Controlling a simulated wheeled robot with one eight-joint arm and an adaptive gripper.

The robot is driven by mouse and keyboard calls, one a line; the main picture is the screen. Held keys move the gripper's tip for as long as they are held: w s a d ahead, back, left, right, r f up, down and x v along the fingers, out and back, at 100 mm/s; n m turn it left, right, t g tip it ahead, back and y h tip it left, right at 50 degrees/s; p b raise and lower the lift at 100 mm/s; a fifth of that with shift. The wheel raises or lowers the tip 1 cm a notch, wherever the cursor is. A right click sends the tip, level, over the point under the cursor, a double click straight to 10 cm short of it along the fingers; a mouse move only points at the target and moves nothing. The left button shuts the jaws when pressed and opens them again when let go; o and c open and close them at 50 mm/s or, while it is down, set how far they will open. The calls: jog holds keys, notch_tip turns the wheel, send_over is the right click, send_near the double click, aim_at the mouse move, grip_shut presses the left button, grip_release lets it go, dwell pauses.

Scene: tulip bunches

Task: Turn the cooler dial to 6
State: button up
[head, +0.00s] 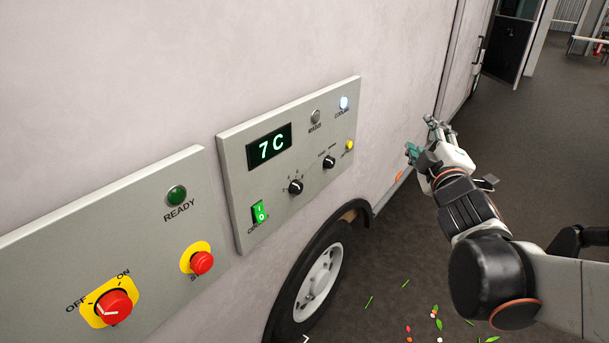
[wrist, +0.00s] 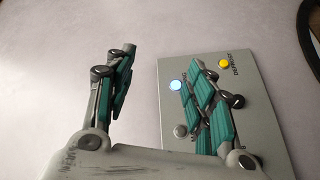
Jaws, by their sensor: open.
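The cooler panel (head: 225,160) is a grey plate on the pale vehicle side in the head view. Its display (head: 270,146) reads 7 C. A black dial (head: 296,187) with small marks around it sits below the display, and a second black knob (head: 329,162) is up and right of it. My gripper (head: 426,137) is right of the panel, apart from the dial, open and empty.
A green rocker switch (head: 260,212), a lit white-blue lamp (head: 343,103) and a yellow button (head: 350,145) are on the panel. A second panel at left has a red rotary switch (head: 113,307) and red button (head: 202,262). A wheel (head: 318,280) is below. Petals litter the floor.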

jog(key=w+a+n+t+y, duration=0.2)
jog(key=w+a+n+y, duration=0.15)
jog(key=n, duration=0.25)
jog(key=n+g+y+b, duration=0.1)
jog(key=n+g+y, duration=1)
jog(key=n, duration=1.1)
send_near(300, 189)
jog(key=shift+t+y, duration=0.85)
jog(key=shift+t, duration=0.05)
jog(key=w+a+b, duration=0.1)
jog(key=a, duration=0.1)
jog(key=w+a+f, duration=0.1)
jog(key=w+a, duration=0.1)
jog(key=w+a+f+b, duration=0.1)
jog(key=a, duration=0.1)
jog(key=shift+w+a+b, duration=0.25)
jog(key=shift+w+b, duration=0.05)
jog(key=shift+b, duration=0.05)
jog(key=c, duration=1.1)
